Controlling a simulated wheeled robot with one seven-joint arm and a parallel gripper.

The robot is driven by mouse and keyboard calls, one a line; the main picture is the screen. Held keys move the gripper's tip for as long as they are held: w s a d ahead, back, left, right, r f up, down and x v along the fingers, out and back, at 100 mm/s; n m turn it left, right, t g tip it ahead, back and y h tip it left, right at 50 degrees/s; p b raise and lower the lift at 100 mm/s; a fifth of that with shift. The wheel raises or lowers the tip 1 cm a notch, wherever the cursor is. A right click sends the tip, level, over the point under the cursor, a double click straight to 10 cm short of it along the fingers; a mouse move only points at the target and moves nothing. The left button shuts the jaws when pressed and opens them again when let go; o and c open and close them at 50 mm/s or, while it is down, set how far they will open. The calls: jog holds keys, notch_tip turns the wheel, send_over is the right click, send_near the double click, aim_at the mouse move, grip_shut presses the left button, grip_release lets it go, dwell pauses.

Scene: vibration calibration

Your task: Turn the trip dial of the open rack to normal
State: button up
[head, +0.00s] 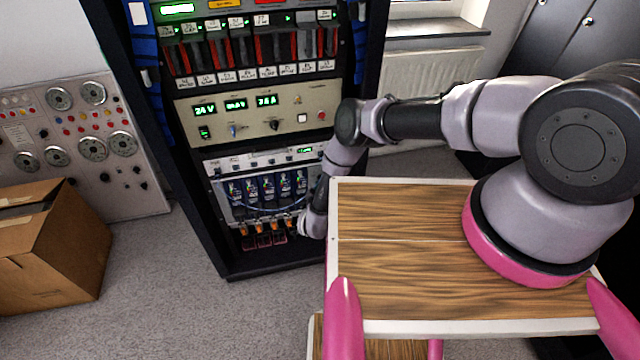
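The open rack (178,135) is a tall dark cabinet left of centre, with several instrument panels. A beige panel (290,103) across its middle has green displays and small knobs, including a dark knob (274,124) and a bluish one (233,130). I cannot tell which knob is the trip dial or read any setting. A lower white unit (215,163) holds blue modules with orange and red parts below. My gripper (302,226) is low at the right side of this unit, small and partly hidden by my wrist. Its fingers cannot be made out, nor any contact.
A cardboard box (60,250) stands on the carpet at the left, before a grey panel with round gauges (95,148). A radiator (430,85) is under the window behind my arm. Carpet in front of the rack is clear.

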jog(key=shift+o, duration=0.8)
jog(key=v, duration=1)
jog(key=shift+s, duration=0.4)
jog(key=shift+r, duration=0.1)
